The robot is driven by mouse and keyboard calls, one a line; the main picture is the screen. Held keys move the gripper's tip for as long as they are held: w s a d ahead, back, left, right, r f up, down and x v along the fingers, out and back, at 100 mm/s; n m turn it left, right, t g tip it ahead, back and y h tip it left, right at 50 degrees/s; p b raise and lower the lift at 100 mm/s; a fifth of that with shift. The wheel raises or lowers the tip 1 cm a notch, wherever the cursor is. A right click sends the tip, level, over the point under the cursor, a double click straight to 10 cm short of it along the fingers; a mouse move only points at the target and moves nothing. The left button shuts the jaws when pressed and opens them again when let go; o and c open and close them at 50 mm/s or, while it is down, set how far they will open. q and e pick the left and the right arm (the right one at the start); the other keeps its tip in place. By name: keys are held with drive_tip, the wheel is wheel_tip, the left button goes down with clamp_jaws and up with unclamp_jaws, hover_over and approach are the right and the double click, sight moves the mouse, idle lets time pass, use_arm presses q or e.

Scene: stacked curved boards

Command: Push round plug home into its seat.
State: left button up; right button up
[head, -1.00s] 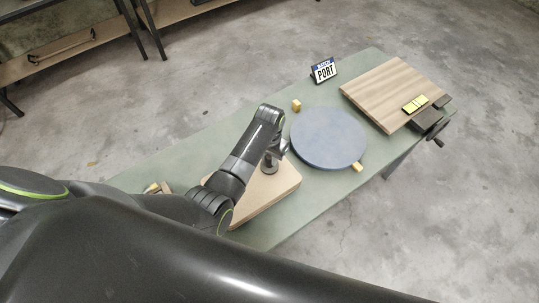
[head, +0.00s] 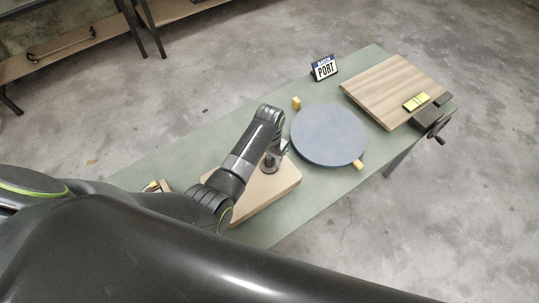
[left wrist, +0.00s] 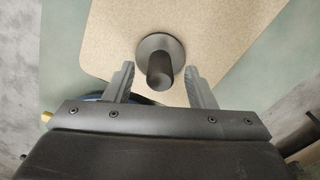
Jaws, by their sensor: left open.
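The round plug (left wrist: 161,66) is a dark cylinder with a wider round flange at one end. In the left wrist view it stands on a beige board (left wrist: 205,28). In the head view the plug (head: 269,164) shows as a small dark piece on the beige board (head: 268,192), partly hidden by my arm. My left gripper (left wrist: 160,72) is open, with one finger on each side of the plug and visible gaps between. It also shows in the head view (head: 275,156). The seat under the flange is hidden, so I cannot tell how deep the plug sits. My right gripper is out of view.
A blue round disc (head: 328,135) lies beside the board, with small yellow blocks (head: 296,102) at its edge. Beyond are a wooden slab (head: 385,88), a dark vise (head: 428,118) and a PORT sign (head: 324,68).

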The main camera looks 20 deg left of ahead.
use_arm(q)
wheel_tip(320, 180, up, 18)
drive_tip(key=p, duration=0.2)
drive_tip(key=shift+f+p, duration=0.25)
drive_tip(key=shift+p, duration=0.1)
drive_tip(key=shift+f, duration=0.1)
idle(0.4)
